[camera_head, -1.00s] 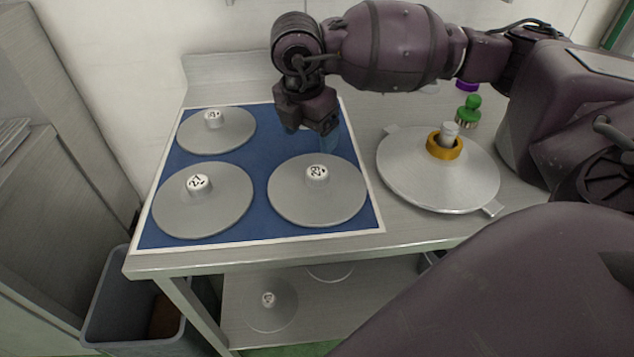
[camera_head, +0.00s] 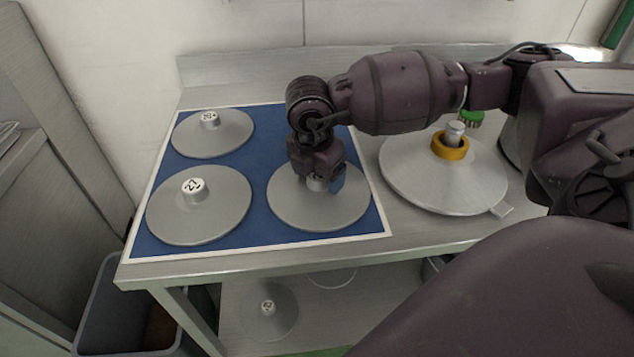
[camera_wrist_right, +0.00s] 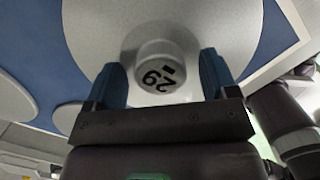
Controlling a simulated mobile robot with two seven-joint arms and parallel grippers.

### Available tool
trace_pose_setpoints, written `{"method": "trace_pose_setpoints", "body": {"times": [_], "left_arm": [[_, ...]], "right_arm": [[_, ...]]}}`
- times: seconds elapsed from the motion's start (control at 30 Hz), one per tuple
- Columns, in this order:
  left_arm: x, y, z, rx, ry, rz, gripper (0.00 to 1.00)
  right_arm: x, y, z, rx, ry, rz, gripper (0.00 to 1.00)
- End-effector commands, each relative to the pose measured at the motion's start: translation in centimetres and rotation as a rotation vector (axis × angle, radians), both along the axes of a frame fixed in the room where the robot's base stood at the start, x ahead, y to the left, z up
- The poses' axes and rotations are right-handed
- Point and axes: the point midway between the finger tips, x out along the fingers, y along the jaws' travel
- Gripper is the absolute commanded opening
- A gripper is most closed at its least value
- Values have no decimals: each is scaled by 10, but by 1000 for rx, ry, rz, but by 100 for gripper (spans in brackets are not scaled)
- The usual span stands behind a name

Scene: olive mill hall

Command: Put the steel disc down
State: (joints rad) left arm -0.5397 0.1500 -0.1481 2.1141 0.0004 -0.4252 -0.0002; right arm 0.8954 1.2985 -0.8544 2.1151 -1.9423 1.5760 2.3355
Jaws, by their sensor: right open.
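Three grey steel discs, each with a white numbered knob, lie flat on a blue mat (camera_head: 257,228): the back left disc (camera_head: 235,130), the front left disc (camera_head: 205,220) and the front right disc (camera_head: 300,215). My right gripper (camera_head: 322,182) is at the front right disc's knob (camera_head: 316,184), which it partly hides. In the right wrist view, my right gripper's two blue fingers (camera_wrist_right: 160,72) stand open on either side of that numbered knob (camera_wrist_right: 158,72). My left gripper is not in view.
Right of the mat, a larger disc-shaped plate (camera_head: 405,178) carries a yellow ring (camera_head: 450,152) around a metal spindle. A green-topped item (camera_head: 470,118) stands behind it. The shelf below holds another disc (camera_head: 262,325). A grey bin (camera_head: 95,305) stands lower left.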

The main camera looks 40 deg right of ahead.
Motion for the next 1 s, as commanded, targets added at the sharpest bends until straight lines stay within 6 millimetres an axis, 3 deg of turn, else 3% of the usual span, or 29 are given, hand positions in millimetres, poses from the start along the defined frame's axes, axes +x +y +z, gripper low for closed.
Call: {"method": "trace_pose_setpoints", "body": {"times": [0.17,0.5,0.67,0.87,1.0], "left_arm": [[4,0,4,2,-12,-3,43],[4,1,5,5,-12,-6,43],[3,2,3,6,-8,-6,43],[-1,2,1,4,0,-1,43],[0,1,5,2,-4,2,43]], "right_arm": [[0,0,2,-1,-2,0,78],[0,0,2,0,-2,0,26],[1,0,2,0,-3,0,6],[0,0,4,0,-4,1,6],[1,0,16,1,-7,0,6]]}}
